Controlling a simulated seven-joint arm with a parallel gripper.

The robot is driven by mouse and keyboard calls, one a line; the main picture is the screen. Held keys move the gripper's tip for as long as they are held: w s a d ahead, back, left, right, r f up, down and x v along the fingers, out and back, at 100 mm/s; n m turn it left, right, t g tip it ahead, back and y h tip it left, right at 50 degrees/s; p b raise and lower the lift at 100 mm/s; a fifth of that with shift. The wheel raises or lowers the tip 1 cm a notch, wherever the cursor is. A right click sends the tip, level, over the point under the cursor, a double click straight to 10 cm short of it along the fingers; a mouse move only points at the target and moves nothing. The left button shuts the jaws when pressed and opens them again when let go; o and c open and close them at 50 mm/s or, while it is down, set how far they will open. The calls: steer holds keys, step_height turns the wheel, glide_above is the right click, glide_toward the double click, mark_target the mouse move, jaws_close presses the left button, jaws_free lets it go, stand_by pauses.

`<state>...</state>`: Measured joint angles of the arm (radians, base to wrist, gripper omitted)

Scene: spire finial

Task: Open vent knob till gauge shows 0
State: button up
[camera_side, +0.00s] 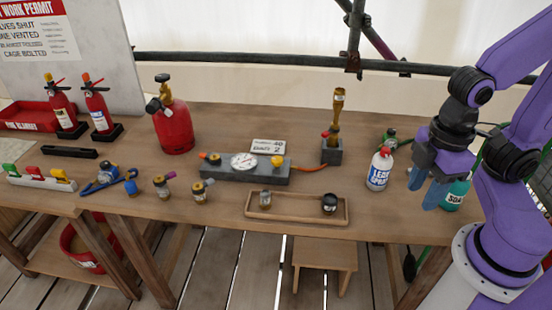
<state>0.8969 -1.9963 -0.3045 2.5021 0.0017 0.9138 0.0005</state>
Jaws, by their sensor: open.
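A grey manifold block (225,174) lies on the middle of the workbench. A round white-faced gauge (244,162) sits on its top; the needle reading is too small to make out. I cannot tell which one is the vent knob. An orange hose leaves the right end. My gripper (427,189), with blue fingers, is open and empty at the bench's right side, well right of the block, pointing down.
A white spray bottle (379,169) stands just left of my gripper, and a teal bottle (456,193) just right. A brass torch on a grey base (332,152) stands behind. A wooden tray (290,213) lies in front of the block. A red cylinder (173,125) stands back left.

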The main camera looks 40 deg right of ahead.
steer(key=o, duration=0.4)
steer(key=shift+c, duration=0.2)
steer(key=shift+w+a, duration=0.2)
steer(key=shift+w, duration=0.05)
steer(key=m, duration=1.9)
glide_above(277, 159)
step_height(277, 159, down, 17)
steer(key=shift+f, duration=0.1)
steer(key=c, duration=1)
